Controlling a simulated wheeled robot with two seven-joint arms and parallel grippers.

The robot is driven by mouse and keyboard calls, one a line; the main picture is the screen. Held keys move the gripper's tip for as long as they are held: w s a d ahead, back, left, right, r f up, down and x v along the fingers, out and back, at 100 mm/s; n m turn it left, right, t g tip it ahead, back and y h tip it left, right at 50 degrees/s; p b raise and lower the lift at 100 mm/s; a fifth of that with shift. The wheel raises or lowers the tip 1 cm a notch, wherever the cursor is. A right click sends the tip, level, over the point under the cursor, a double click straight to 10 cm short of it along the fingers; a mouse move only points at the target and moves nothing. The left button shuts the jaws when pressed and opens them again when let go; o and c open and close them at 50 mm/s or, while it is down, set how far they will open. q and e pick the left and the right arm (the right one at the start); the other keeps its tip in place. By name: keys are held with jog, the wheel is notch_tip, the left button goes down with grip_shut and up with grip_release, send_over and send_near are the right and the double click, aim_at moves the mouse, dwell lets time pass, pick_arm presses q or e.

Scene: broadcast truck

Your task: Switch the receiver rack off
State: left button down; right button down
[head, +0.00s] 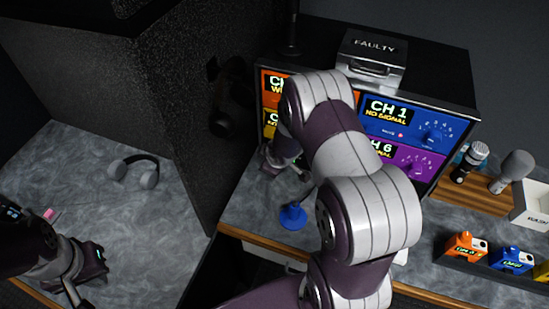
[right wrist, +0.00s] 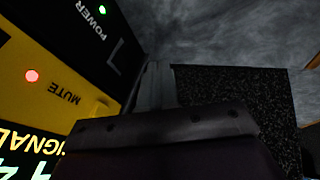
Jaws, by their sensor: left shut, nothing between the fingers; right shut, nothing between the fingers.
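The receiver rack (head: 432,118) stands on the worktop in the head view, with orange, blue, yellow and purple channel panels. CH 1 and the panel with a 6 read NO SIGNAL; my right arm covers the middle of the front. My right gripper (head: 278,158) is shut and empty at the rack's lower left corner, partly hidden. In the right wrist view, it (right wrist: 152,88) is close beside a black strip marked POWER (right wrist: 90,22) with a lit green light. A yellow MUTE panel (right wrist: 60,85) has a red light. The switch itself is not clear. My left gripper (head: 85,268) is shut and empty, far left.
A case marked FAULTY (head: 372,58) sits on the rack. A dark speckled partition (head: 165,120) stands left of it. A blue-based object (head: 292,215) stands before the rack. Headphones (head: 135,172) lie left; microphones (head: 470,162) and coloured packs (head: 465,247) are right.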

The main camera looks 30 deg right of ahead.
jog(key=shift+w+d+f+p, duration=0.4)
jog(key=shift+w+d+p, duration=0.15)
jog(key=shift+w+d, duration=0.05)
jog(key=shift+w+d+f+p, duration=0.4)
jog(key=shift+w+d+p, duration=0.1)
jog(key=shift+w+d, duration=0.1)
jog(key=shift+w+d+f, duration=0.15)
jog(key=shift+d+f, duration=0.1)
jog(key=shift+f, duration=0.05)
